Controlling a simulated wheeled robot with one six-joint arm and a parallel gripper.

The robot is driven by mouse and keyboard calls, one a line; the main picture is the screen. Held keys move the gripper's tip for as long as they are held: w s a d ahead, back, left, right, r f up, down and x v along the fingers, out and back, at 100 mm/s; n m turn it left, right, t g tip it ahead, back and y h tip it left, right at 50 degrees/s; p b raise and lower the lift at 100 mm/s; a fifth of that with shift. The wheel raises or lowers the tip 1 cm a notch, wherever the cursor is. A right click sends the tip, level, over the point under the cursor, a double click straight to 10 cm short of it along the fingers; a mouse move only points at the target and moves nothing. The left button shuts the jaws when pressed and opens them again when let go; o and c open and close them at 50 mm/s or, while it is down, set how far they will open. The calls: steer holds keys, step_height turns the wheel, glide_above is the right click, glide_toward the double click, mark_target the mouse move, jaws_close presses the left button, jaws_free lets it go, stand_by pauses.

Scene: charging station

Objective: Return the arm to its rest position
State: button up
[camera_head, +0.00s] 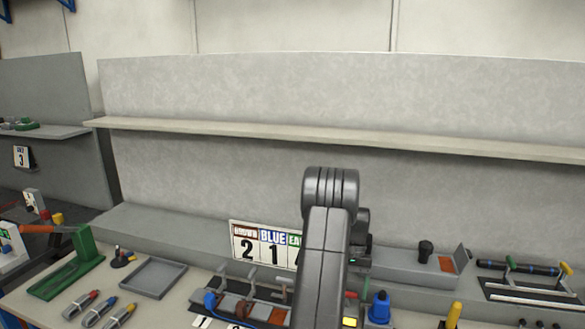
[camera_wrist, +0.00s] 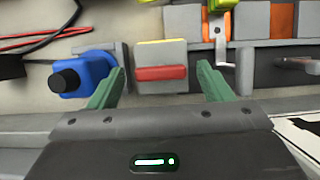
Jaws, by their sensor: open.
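My gripper shows in the wrist view (camera_wrist: 160,88) with its two green fingers spread apart and nothing held between them. Beyond the gap between the fingers is a grey block with a red bar (camera_wrist: 161,73) and a yellow strip. I cannot tell how far it is from the fingertips. My arm rises in the middle of the head view and bends over at its top. The gripper's fingers are hidden behind the arm in the head view.
A blue part with a black knob (camera_wrist: 82,75) is left of the fingers. A numbered sign (camera_head: 262,246) stands behind the bench's levers. A grey tray (camera_head: 153,278) and a green stand (camera_head: 72,270) are at left. A shelf (camera_head: 330,137) runs along the back wall.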

steer(key=n, duration=0.2)
steer(key=n+h, duration=0.1)
steer(key=n, duration=0.1)
steer(key=shift+w+a+r+h, duration=0.1)
steer(key=shift+w+a+h, duration=0.1)
steer(key=shift+h, duration=0.1)
steer(key=n, duration=0.2)
steer(key=n+h+b, duration=0.1)
steer(key=n, duration=0.1)
steer(key=shift+s+a+n+h, duration=0.15)
steer(key=shift+a+n+h, duration=0.05)
steer(key=shift+n+h, duration=0.1)
steer(key=n+t+h+b, duration=0.1)
steer(key=n, duration=0.3)
steer(key=shift+s+a+b, duration=0.1)
steer(key=shift+b, duration=0.2)
steer(key=n+t+b, duration=0.1)
steer(key=n, duration=0.1)
steer(key=n+t+h+b, duration=0.1)
steer(key=n, duration=0.2)
steer(key=shift+s+a, duration=0.1)
steer(key=shift+s, duration=0.05)
steer(key=shift+r, duration=0.15)
